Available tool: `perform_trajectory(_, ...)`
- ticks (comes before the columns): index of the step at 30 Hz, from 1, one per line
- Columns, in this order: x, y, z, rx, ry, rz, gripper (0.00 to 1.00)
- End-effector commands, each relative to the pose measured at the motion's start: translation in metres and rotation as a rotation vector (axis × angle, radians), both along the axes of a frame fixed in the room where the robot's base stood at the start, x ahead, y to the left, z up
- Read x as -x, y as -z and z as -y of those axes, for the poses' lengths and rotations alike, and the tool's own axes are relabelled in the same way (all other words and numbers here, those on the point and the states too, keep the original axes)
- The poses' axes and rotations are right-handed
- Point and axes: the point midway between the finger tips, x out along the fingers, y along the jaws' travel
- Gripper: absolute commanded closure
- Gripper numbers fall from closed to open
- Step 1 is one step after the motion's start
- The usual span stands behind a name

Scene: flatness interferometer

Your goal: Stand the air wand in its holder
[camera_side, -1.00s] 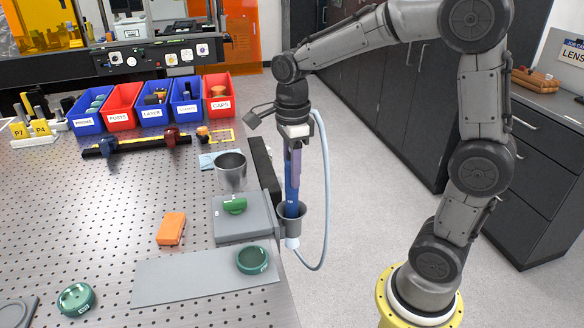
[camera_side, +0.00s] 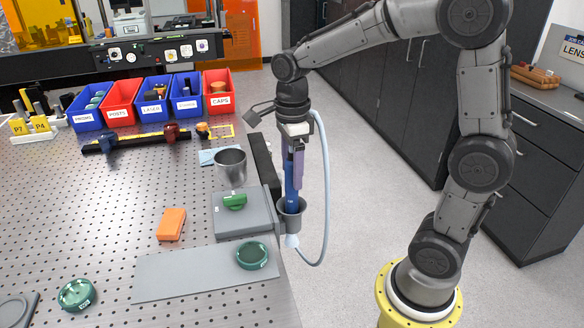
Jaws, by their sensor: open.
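The air wand (camera_side: 291,192) is a blue upright tube with a pale hose that loops down on its right. Its lower part stands inside the grey cup-shaped holder (camera_side: 290,220) at the table's right edge, and a white tip shows below the cup. My gripper (camera_side: 295,150) points down around the wand's upper part. Its jaws are open, with a finger beside the wand; whether they touch it cannot be told.
A grey block with a green-handled piece (camera_side: 235,202) and a metal cup (camera_side: 230,167) stand left of the holder. A green ring (camera_side: 251,255) lies on a grey mat (camera_side: 190,277). An orange block (camera_side: 171,224) and labelled bins (camera_side: 153,105) are farther left.

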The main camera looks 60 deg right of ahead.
Motion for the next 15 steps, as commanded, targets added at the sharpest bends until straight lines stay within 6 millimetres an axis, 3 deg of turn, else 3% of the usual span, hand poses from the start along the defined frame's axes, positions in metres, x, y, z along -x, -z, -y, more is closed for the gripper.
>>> perform_trajectory(8, -0.001, -0.017, 0.000, 0.000, 0.000, 0.004, 0.29)
perform_trajectory(15, -0.001, -0.067, 0.000, 0.001, 0.000, 0.006, 0.29)
